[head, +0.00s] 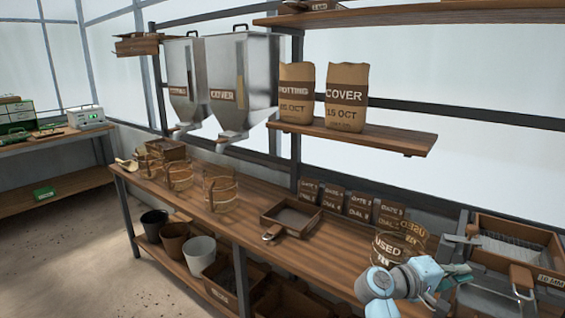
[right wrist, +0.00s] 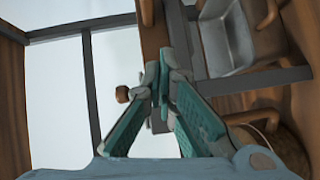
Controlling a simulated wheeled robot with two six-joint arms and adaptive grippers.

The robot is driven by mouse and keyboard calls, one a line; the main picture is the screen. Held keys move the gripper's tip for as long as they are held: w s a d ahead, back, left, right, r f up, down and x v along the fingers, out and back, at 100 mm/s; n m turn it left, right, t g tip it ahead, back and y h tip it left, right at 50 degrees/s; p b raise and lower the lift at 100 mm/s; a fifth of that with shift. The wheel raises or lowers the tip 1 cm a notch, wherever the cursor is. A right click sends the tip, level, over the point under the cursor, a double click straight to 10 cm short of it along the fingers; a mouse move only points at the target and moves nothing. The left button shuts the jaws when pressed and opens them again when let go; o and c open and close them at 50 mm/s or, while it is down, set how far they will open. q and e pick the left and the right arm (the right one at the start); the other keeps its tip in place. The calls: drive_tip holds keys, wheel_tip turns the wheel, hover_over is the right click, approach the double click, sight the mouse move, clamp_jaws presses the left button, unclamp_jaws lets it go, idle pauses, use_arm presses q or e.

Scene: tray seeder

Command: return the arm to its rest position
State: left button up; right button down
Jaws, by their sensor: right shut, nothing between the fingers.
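My right gripper (head: 462,270) is at the lower right of the head view, in front of the bench's right end, with my pale blue arm behind it. In the right wrist view its teal fingers (right wrist: 163,75) meet at their tips, with nothing held between them. My left gripper is not in view.
Two paper bags (head: 346,95) stand on a shelf (head: 405,142). Pots (head: 200,255) stand on the lower shelf. Bare floor lies at the left.

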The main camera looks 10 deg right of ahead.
drive_tip(key=s+a+f+t+y, duration=0.1)
drive_tip(key=s+a+f+y, duration=0.25)
drive_tip(key=s+f, duration=0.55)
drive_tip(key=s+a+f+t+y, duration=0.1)
drive_tip(key=s+a+f+y, duration=0.3)
drive_tip(key=f, duration=0.9)
drive_tip(key=s+a+f+y, duration=0.1)
drive_tip(key=s+a+y, duration=0.3)
drive_tip(key=s+a, duration=0.3)
drive_tip(key=s+a+f+y, duration=0.2)
drive_tip(key=s+a+y, duration=0.25)
drive_tip(key=s, duration=0.55)
wheel_tip(320, 180, down, 20)
drive_tip(key=s+d+g, duration=0.1)
drive_tip(key=g, duration=0.1)
drive_tip(key=s+d+f+g, duration=0.1)
drive_tip(key=s+f, duration=1.1)
drive_tip(key=s, duration=0.2)
drive_tip(key=shift+f, duration=0.2)
